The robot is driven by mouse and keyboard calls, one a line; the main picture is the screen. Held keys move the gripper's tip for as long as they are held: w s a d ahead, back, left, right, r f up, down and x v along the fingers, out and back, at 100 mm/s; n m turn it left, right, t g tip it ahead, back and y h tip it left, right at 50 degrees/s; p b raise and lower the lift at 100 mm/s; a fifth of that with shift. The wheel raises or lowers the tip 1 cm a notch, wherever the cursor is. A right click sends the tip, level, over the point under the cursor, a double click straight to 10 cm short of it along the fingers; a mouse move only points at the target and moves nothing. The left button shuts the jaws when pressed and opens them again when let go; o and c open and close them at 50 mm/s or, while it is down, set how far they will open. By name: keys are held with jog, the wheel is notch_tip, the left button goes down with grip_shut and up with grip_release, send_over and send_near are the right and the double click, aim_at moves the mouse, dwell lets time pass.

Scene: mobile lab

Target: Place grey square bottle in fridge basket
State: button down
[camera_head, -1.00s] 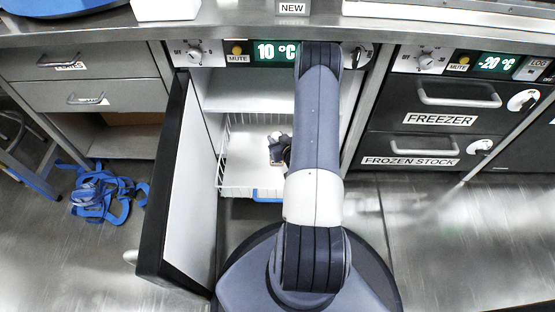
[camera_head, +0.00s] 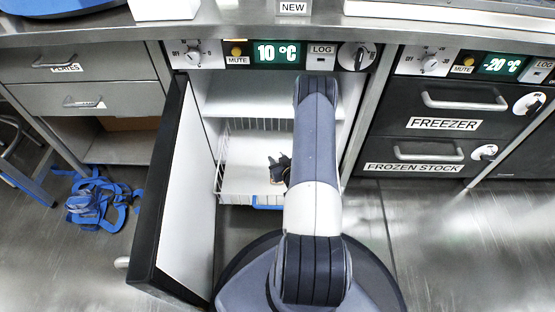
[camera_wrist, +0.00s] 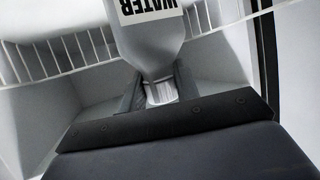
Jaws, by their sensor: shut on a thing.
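The grey square bottle (camera_wrist: 150,48) with a white "WATER" label fills the top middle of the wrist view. My gripper (camera_wrist: 159,88) is shut on it at its narrow neck end. In the head view my dark gripper (camera_head: 279,166) shows just left of my arm, over the fridge basket (camera_head: 233,187), a white wire basket inside the open fridge. I cannot make out the bottle in the head view. White basket wires (camera_wrist: 62,58) show behind the bottle in the wrist view. I cannot tell whether the bottle touches the basket floor.
The fridge door (camera_head: 178,190) stands open on the left. A white shelf (camera_head: 245,105) lies above the basket. The fridge display (camera_head: 277,53) reads 10 °C. Freezer drawers (camera_head: 440,123) are shut on the right. Blue straps (camera_head: 97,203) lie on the floor at left.

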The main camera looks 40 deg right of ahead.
jog(key=c, duration=1.1)
grip_release()
jog(key=shift+f, duration=0.1)
jog(key=shift+o, duration=0.2)
jog(key=shift+r, duration=0.2)
jog(key=p+v, duration=0.3)
jog(key=v, duration=0.9)
